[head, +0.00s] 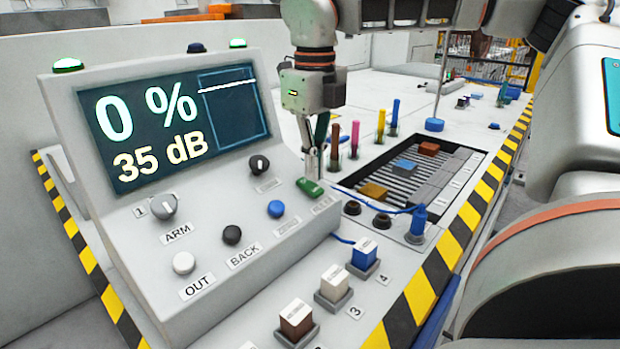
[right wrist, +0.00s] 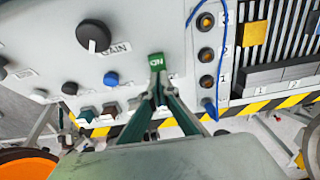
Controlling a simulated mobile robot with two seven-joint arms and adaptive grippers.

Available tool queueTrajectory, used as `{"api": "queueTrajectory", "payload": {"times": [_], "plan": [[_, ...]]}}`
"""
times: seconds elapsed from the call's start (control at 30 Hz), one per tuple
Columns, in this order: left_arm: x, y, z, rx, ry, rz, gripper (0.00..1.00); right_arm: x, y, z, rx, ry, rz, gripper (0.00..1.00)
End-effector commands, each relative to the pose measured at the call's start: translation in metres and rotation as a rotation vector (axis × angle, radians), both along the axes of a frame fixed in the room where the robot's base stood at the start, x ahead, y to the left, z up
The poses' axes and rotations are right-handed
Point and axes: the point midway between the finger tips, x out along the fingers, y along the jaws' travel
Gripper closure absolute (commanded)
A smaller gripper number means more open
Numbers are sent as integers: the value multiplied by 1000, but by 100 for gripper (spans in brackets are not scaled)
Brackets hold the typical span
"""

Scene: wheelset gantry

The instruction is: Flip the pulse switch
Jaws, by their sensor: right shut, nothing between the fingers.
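The pulse switch is a small green rocker (head: 310,187) on the right end of the sloping console panel, with a small label beside it that is hard to read. In the right wrist view the green switch (right wrist: 156,60) shows letters that look like "ON" and lies just beyond the fingertips. My right gripper (head: 313,174) comes down from above with its fingers together and empty. Its tips are at the switch; whether they touch it I cannot tell. In the right wrist view the closed fingers (right wrist: 158,88) partly cover the panel below the switch. My left gripper is not in view.
The console screen (head: 180,120) reads 0 % and 35 dB. Near the switch are a black knob (head: 259,164), a blue button (head: 276,209) and a black button (head: 231,235). Coloured upright pegs (head: 355,138) and a slotted tray (head: 452,185) stand to the right.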

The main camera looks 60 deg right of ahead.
Motion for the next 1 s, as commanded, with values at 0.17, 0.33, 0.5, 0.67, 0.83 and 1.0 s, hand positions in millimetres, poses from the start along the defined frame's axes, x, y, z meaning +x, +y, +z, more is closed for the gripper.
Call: {"api": "queueTrajectory", "payload": {"times": [0.17,0.33,0.5,0.67,0.83,1.0], "plan": [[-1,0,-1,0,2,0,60,0,0,-3,0,0,0,100],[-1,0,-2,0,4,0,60,0,0,-5,0,0,0,100],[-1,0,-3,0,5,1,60,0,0,-7,0,0,0,100],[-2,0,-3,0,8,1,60,0,0,-10,1,0,0,100],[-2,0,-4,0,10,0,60,0,0,-12,0,0,0,100],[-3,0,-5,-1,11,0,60,0,0,-14,0,1,0,100]]}}
